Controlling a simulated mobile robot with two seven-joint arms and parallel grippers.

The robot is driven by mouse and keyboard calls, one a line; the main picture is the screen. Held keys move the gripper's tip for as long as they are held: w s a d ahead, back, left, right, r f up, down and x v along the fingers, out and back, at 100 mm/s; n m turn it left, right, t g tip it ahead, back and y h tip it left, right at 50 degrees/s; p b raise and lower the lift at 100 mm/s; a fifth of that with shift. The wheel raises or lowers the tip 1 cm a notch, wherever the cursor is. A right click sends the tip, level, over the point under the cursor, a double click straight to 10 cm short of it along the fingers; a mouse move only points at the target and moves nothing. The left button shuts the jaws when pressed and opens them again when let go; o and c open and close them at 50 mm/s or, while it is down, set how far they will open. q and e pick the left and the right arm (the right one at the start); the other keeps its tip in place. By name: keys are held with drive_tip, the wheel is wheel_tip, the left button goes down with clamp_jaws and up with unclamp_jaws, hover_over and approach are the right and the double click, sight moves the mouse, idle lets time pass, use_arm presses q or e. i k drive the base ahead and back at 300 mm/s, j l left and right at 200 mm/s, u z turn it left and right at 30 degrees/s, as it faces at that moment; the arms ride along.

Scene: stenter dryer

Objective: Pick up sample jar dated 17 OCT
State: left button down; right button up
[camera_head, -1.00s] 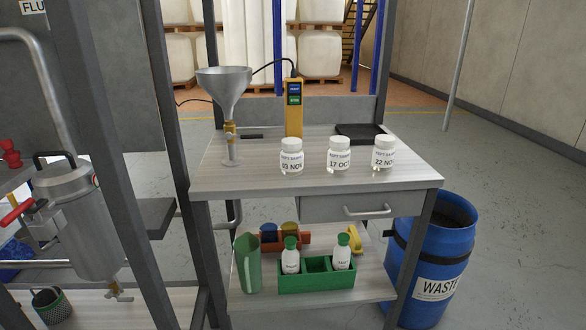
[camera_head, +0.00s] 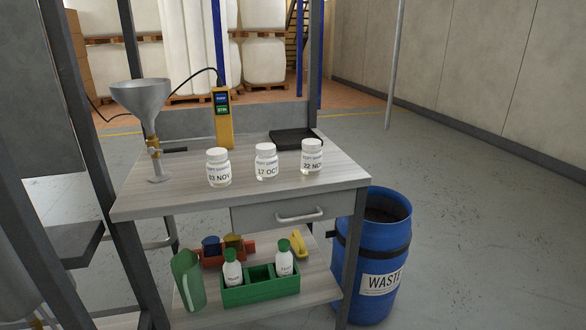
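The sample jar dated 17 OCT (camera_head: 266,162) is a small clear jar with a white lid and a white label. It stands upright on the bench top (camera_head: 160,203), in the middle of a row of three. The jar to its left (camera_head: 218,168) reads 03 NOV, though its first digit is hard to read. The jar to its right (camera_head: 312,156) reads 22 NOV. The three jars stand apart. Neither of my grippers shows in the view.
A metal funnel on a stand (camera_head: 142,100), a yellow handheld meter (camera_head: 222,120) and a black tray (camera_head: 294,138) stand behind the jars. The lower shelf holds a green bottle caddy (camera_head: 262,291) and a green jug (camera_head: 188,281). A blue waste drum (camera_head: 372,250) stands right of the bench. Floor to the right is clear.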

sight(266, 163)
drive_tip(key=l+u, duration=0.4)
drive_tip(key=l, duration=0.85)
drive_tip(key=k, duration=0.05)
